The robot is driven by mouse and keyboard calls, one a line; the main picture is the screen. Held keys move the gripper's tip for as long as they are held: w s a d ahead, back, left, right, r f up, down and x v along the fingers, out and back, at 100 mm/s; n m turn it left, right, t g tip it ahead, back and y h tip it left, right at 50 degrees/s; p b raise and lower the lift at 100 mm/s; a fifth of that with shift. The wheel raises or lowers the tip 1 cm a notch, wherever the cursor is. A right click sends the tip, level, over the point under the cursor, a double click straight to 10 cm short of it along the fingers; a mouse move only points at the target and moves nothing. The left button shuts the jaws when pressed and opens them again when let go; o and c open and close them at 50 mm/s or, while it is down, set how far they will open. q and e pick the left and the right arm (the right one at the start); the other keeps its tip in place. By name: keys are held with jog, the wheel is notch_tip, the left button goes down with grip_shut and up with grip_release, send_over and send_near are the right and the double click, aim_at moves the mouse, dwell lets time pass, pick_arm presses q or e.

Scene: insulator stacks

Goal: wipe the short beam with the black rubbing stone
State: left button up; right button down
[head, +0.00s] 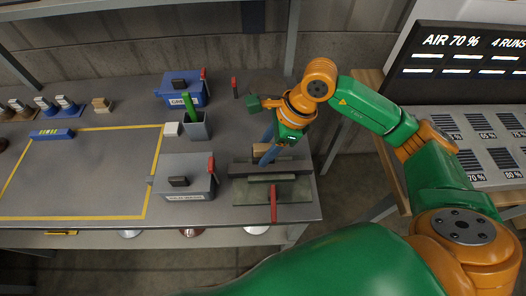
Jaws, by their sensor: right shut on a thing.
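My right gripper (268,154) points down at the right part of the bench, at the end of the green and orange arm. It is shut on a small block with a tan top (262,149), partly hidden by the fingers. I cannot tell for sure whether this block is the black rubbing stone. It is over or against a dark grey horizontal beam (245,169) that lies across a grey-green base (250,192). Whether block and beam touch is too small to tell. A red handle (273,204) stands at the base's front. My left gripper is not in view.
A grey lidded box (172,189) stands left of the base. Behind it are a grey cup (197,128) with a green item and a blue box (183,92). A slanted panel (470,65) stands at right.

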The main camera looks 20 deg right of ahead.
jog(key=shift+r+p, duration=0.9)
jog(key=shift+r, duration=0.85)
